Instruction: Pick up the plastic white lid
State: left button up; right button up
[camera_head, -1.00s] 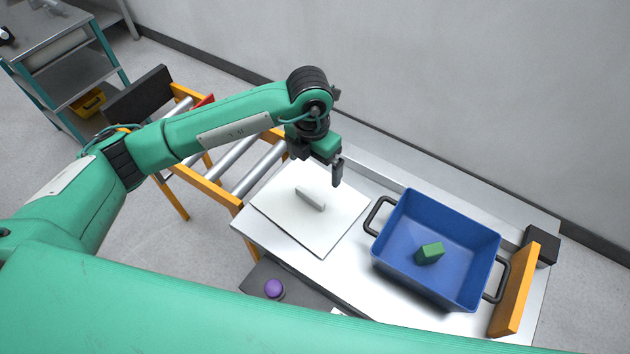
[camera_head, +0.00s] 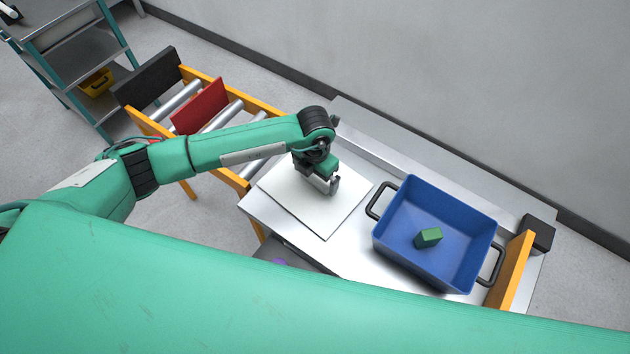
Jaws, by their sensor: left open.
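The white lid (camera_head: 325,220) is a flat square plate lying on the metal table (camera_head: 310,250), left of the blue bin. Its raised grey-white handle, seen earlier in the middle of the lid, is now mostly hidden behind my left gripper. My left gripper (camera_head: 331,187) is open and points down over the middle of the lid, at the handle. I cannot tell whether its fingers touch the handle. My right gripper is not in view.
A blue bin (camera_head: 398,205) with black handles stands right of the lid, holding a green block (camera_head: 428,237). An orange guard (camera_head: 516,272) is at the table's right end. A roller conveyor (camera_head: 222,117) with a red panel (camera_head: 200,106) adjoins on the left. A wall runs behind.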

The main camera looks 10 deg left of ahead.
pick_arm(q)
jog(key=shift+f, duration=0.5)
jog(key=c, duration=1)
